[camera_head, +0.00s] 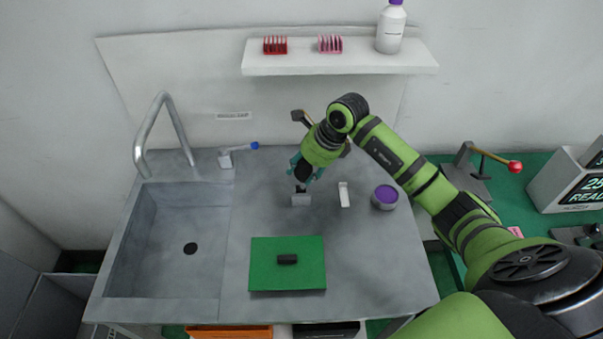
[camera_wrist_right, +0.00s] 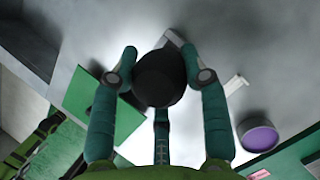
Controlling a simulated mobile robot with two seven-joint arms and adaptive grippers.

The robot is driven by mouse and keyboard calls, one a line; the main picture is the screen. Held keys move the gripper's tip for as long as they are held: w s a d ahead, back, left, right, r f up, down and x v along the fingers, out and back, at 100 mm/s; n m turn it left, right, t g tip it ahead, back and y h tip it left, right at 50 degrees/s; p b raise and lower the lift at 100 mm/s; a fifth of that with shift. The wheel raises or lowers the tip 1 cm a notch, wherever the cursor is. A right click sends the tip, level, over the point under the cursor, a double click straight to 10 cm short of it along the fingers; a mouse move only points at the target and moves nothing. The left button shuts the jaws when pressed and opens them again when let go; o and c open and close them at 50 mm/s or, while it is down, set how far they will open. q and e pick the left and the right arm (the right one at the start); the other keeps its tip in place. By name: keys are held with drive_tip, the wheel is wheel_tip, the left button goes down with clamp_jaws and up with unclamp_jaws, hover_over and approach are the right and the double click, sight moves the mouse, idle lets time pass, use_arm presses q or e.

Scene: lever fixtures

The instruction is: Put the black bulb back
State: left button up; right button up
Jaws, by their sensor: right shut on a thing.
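My right gripper (camera_head: 303,176) points down above the grey worktop. In the right wrist view its teal fingers (camera_wrist_right: 160,72) close around a rounded black bulb (camera_wrist_right: 160,84). In the head view the fingers and wrist mostly hide the bulb. A small grey block-like fixture (camera_head: 301,200) stands directly below the gripper. It shows partly behind the bulb in the wrist view (camera_wrist_right: 174,38). I cannot tell whether the bulb touches it. My left gripper is in neither view.
A white upright piece (camera_head: 344,195) and a purple-topped jar (camera_head: 385,197) stand right of the fixture. A green mat (camera_head: 260,276) with a black block (camera_head: 287,259) lies in front. A sink (camera_head: 168,270), a blue-tipped lever (camera_head: 238,153) and a red-knobbed lever (camera_head: 487,162) lie further out.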

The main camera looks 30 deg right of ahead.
sight(302, 181)
drive_tip(key=shift+w+a+f, duration=0.15)
drive_tip(key=shift+a, duration=0.05)
wheel_tip(302, 181, down, 3)
drive_tip(key=shift+f+p, duration=0.1)
drive_tip(key=shift+p, duration=0.8)
drive_tip(key=shift+f, duration=0.6)
drive_tip(key=o, duration=0.7)
